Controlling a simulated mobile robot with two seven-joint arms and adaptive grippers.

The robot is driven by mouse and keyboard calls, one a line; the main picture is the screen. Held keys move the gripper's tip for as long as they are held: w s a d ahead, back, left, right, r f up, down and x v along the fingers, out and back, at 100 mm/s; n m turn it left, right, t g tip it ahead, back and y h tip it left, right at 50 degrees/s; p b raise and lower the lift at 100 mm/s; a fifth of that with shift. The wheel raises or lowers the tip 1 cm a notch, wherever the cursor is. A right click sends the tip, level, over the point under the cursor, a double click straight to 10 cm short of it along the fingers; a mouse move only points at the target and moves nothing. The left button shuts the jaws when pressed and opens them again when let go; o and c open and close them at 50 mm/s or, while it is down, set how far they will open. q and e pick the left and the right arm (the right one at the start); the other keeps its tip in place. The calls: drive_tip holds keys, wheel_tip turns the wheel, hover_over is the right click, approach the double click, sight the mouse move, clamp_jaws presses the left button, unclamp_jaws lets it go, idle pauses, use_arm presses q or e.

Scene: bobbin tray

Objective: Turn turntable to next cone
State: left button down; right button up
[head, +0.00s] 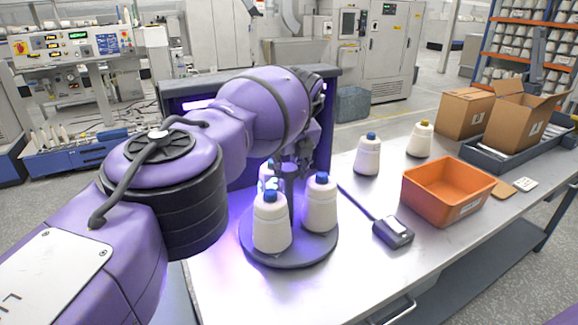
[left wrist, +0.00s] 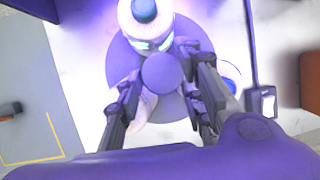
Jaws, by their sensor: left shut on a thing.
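The dark round turntable (head: 290,255) stands on the metal table and carries three white cones with blue tips: a front one (head: 271,228), a right one (head: 321,207) and a rear one (head: 267,171) partly hidden by my gripper. My left gripper (head: 290,168) reaches down among the cones, shut on the turntable's central post (head: 291,205). In the left wrist view the fingers sit on both sides of the round post top (left wrist: 162,72). One cone (left wrist: 145,28) shows at the top of that view. My right gripper is not in view.
A dark box-shaped device (head: 393,232) with a rod lies right of the turntable. A blue-tipped cone (head: 368,156) and a yellow-tipped cone (head: 420,140) stand further back. An orange bin (head: 447,205) stands at the right. The table's front middle is clear. A dark booth rises behind the turntable.

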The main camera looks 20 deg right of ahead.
use_arm(q)
drive_tip(key=shift+w+a, duration=0.15)
drive_tip(key=shift+a, duration=0.1)
drive_tip(key=c, duration=1.3)
unclamp_jaws()
drive_tip(key=shift+o, duration=0.2)
drive_tip(key=shift+a, duration=0.1)
drive_tip(key=shift+s+d+r, duration=0.2)
drive_tip(key=shift+s+r, duration=0.05)
drive_tip(key=shift+r, duration=0.3)
drive_tip(key=v, duration=1)
drive_tip(key=shift+a+r, duration=0.2)
drive_tip(key=shift+r, duration=0.15)
drive_tip(key=shift+s+f, duration=0.15)
drive_tip(key=shift+s, duration=0.05)
